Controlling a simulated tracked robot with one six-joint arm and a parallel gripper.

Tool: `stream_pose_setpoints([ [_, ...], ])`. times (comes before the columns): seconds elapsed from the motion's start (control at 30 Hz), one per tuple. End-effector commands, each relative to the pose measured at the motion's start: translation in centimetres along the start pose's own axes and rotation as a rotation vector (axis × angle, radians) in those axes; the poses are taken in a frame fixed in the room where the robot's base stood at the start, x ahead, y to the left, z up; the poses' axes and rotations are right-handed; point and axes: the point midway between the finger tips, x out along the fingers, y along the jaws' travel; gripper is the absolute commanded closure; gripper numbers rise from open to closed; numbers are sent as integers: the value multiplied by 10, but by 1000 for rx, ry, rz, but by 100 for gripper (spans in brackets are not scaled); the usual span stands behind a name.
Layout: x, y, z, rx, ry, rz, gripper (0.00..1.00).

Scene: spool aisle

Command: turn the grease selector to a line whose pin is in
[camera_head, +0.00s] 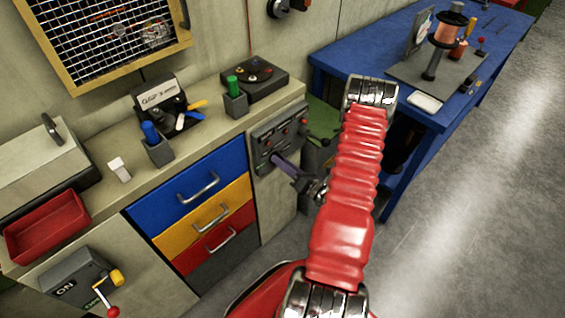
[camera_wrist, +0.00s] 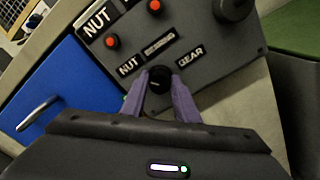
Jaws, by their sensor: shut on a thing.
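The grease selector is a small black round knob (camera_wrist: 159,75) low on a grey panel (camera_wrist: 232,62) on the cabinet front. The panel also shows in the head view (camera_head: 266,136). My gripper (camera_wrist: 160,90) has its two purple fingers shut on the knob, one on each side; it also shows in the head view (camera_head: 277,161). Labels read NUT (camera_wrist: 128,67) left of the knob and GEAR (camera_wrist: 190,56) right of it. Two red pins, one left (camera_wrist: 112,42) and one upper (camera_wrist: 155,6), show above. I cannot tell how far each is in, nor where the knob points.
Blue (camera_head: 189,193), yellow and red drawers lie left of the panel. A large black round part (camera_wrist: 233,8) sticks out at the panel's upper right. A blue table (camera_head: 345,62) stands to the right. The grey floor at right is clear.

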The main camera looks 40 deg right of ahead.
Motion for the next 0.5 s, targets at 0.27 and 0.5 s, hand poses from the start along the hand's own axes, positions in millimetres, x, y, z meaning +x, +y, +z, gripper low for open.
stream_pose_setpoints([
  [0.27,0,-2,1,90,-1,-5,95],
  [0.5,0,-3,1,102,-2,-6,95],
])
